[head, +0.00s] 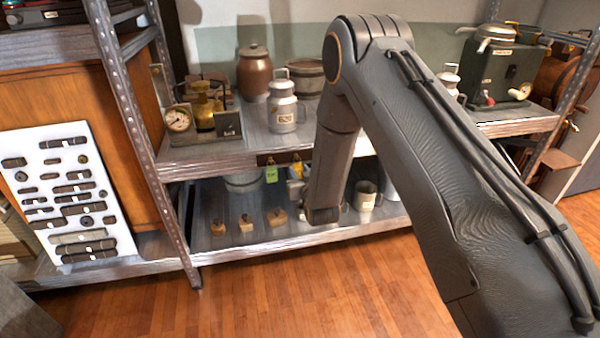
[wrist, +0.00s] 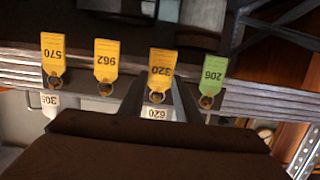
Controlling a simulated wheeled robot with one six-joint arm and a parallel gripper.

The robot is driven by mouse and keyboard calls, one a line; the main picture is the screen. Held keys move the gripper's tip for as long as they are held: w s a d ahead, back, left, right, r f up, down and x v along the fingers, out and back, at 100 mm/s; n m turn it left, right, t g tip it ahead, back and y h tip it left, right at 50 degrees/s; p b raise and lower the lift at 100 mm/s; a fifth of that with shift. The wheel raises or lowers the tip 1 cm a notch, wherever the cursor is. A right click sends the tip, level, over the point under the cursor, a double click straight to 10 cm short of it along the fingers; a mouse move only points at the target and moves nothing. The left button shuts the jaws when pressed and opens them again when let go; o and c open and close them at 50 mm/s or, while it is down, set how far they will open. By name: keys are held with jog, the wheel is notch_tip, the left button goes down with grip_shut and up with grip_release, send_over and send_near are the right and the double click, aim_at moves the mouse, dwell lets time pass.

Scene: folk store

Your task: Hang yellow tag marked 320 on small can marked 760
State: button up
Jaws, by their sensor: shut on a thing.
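The yellow tag marked 320 (wrist: 161,66) shows upside down in the wrist view, its ring at its lower end in the picture. My gripper (wrist: 157,100) has its two fingers at that ring and is shut on the tag. In the head view a small yellow tag (head: 297,169) shows beside my forearm; its number is unreadable there. No can reads clearly as 760. A grey can with a label (head: 283,107) stands on the upper shelf, another (head: 450,78) is partly behind my arm, and a grey mug-like can (head: 365,197) stands on the lower shelf.
Tags marked 570 (wrist: 53,55), 962 (wrist: 106,60) and green 206 (wrist: 209,72) hang in a row beside the 320 tag. White labels read 305 (wrist: 50,100) and 620 (wrist: 156,112). A gauge (head: 178,120) and brown crock (head: 254,72) stand on the upper shelf.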

jog(key=o, duration=1.1)
jog(key=s+d+r+m+g+h+p, duration=0.1)
jog(key=s+d+r+g, duration=0.4)
jog(key=s, duration=0.9)
jog(key=s+d+r+m+g+h+p, duration=0.1)
jog(key=s+d+r+g+p, duration=0.3)
jog(key=s+d+r, duration=0.5)
jog(key=s+d+r+m+g+h+p, duration=0.1)
jog(key=s+d+r+g, duration=0.5)
jog(key=s, duration=1.5)
jog(key=shift+d+r+h+p, duration=0.3)
jog(key=shift+d+r+p, duration=0.3)
jog(key=shift+d, duration=0.2)
jog(key=shift+d+r+h+p, duration=0.3)
jog(key=shift+d+r+p, duration=0.25)
jog(key=shift+d, duration=0.25)
